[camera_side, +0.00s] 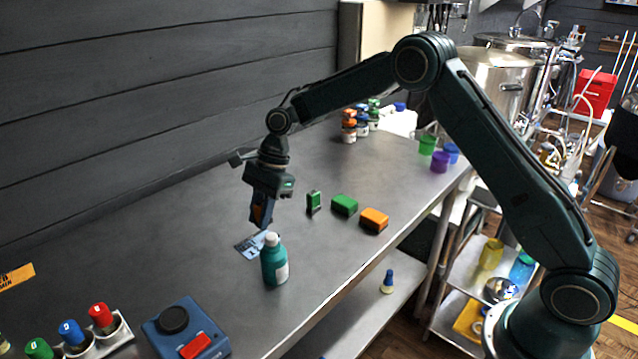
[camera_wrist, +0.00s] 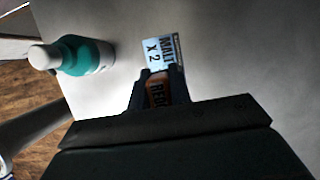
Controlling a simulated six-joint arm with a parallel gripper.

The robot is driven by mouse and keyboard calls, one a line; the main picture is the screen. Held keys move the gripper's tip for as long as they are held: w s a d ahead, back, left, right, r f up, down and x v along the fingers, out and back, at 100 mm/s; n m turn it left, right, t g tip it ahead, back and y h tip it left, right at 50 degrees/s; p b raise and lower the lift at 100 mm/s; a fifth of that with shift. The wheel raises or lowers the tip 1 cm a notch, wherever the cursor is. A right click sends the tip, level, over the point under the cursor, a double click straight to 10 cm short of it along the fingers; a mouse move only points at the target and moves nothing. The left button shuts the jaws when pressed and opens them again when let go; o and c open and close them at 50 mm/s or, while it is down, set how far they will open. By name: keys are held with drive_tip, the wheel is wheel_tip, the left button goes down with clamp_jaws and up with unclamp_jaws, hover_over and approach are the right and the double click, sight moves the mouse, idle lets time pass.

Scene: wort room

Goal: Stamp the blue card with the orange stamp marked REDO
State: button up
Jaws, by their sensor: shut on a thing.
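My gripper (camera_side: 261,213) is shut on the orange stamp, whose body shows between the fingers in the side view (camera_side: 258,212). In the wrist view the stamp (camera_wrist: 157,90) shows dark lettering that reads like REDO, partly covered by the fingers. The blue card (camera_side: 251,245) lies flat on the grey table just below my gripper. In the wrist view the card (camera_wrist: 160,50) reads MALT X 2, and its near part is hidden behind the gripper. I cannot tell whether the stamp touches the card.
A teal bottle with a white cap (camera_side: 274,262) stands close beside the card. A small green block (camera_side: 313,201), a green sponge (camera_side: 344,205) and an orange sponge (camera_side: 374,220) lie to the right. A blue box with a red pad (camera_side: 185,329) and a marker rack (camera_side: 112,334) stand at the front left.

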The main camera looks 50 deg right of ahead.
drive_tip(key=shift+r, duration=1.25)
drive_tip(key=shift+r, duration=0.1)
